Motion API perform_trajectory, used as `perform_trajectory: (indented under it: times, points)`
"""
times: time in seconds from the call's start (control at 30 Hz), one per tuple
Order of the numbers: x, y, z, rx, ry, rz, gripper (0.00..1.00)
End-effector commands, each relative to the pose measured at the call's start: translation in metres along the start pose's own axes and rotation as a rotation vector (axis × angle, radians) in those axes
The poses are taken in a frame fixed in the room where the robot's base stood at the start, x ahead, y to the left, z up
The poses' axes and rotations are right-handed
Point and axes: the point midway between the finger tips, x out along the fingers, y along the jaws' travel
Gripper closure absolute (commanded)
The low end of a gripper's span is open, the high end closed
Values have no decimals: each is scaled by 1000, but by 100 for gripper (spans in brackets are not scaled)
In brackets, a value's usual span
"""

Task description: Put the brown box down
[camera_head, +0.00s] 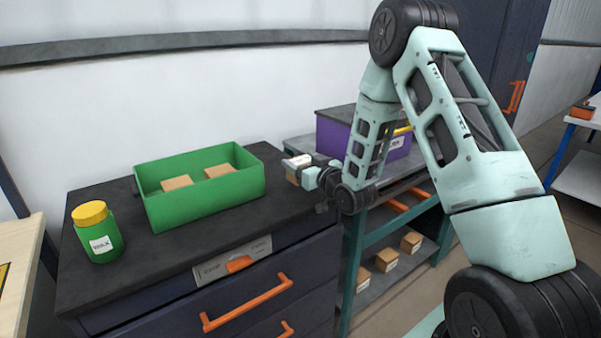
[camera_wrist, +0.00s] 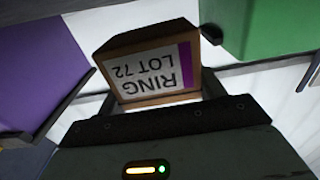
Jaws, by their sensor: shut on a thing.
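The brown box (camera_wrist: 150,70) has a white label with a purple stripe, reading "RING LOT 72", upside down in the wrist view. My gripper (camera_head: 298,170) is shut on it. In the head view the box (camera_head: 292,175) is small and partly hidden by the gripper. It is held near the right end of the dark cabinet top (camera_head: 150,253), to the right of the green bin (camera_head: 208,205). It appears raised and clear of the bin.
Two brown boxes (camera_head: 177,183) lie in the green bin. A green jar with a yellow lid (camera_head: 99,235) stands left of it. A purple bin (camera_head: 333,133) stands behind my arm on the teal rack. Several boxes (camera_head: 386,259) sit on the rack's lower shelf.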

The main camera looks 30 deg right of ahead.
Motion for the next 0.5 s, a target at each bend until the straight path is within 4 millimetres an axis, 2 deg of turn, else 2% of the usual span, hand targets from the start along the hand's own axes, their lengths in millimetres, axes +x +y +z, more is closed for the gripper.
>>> perform_trajectory:
  times: [0.1,0.2,0.5]
  points:
    - [0,0,19,2,-5,0,61]
    - [0,0,29,1,-2,0,61]
    - [0,0,32,0,-1,0,61]
